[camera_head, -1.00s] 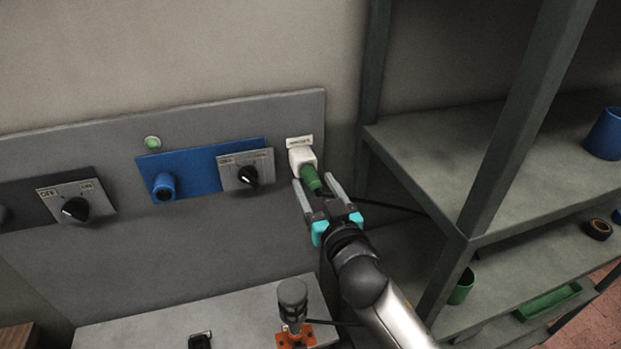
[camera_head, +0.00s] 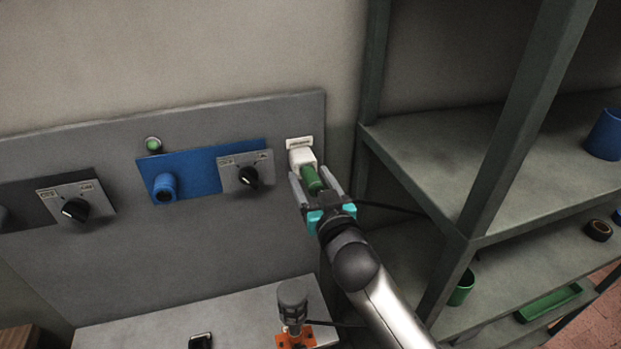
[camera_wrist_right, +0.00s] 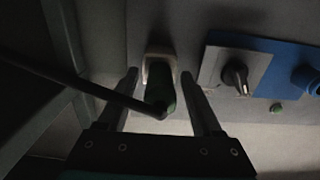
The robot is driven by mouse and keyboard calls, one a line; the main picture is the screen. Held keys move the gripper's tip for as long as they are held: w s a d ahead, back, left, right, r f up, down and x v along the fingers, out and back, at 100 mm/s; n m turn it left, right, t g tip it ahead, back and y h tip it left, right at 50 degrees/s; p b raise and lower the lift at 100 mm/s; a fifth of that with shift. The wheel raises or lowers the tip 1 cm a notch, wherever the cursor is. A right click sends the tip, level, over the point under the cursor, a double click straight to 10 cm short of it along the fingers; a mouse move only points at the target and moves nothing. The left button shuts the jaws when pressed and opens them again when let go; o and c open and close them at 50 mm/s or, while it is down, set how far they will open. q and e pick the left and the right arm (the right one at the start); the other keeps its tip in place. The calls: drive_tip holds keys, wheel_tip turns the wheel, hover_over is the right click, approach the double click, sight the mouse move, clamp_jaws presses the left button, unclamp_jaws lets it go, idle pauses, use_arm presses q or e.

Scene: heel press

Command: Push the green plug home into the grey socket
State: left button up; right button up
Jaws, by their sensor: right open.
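The green plug (camera_head: 313,180) sits at the mouth of the pale grey-white socket (camera_head: 301,156) on the wall panel. How deep it sits cannot be told. My right gripper (camera_head: 314,180) is open, with one finger on each side of the plug. In the right wrist view the plug (camera_wrist_right: 160,94) shows between the two spread fingers, in front of the socket (camera_wrist_right: 158,66). A dark cable crosses to the plug there. Whether the fingers touch the plug cannot be told. My left gripper is out of view.
The grey panel (camera_head: 230,240) also carries a blue plate with a blue socket (camera_head: 164,188) and black rotary knobs (camera_head: 248,177). A metal shelf (camera_head: 440,165) stands close on the right. An orange-based post (camera_head: 293,310) stands on the bench below.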

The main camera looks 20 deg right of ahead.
idle(0.7)
drive_tip(key=shift+c, duration=0.2)
clamp_jaws()
idle(1.1)
drive_tip(key=shift+s, duration=0.1)
drive_tip(key=shift+s+d+p, duration=0.15)
drive_tip(key=shift+s+p, duration=0.7)
drive_tip(key=shift+s, duration=2.05)
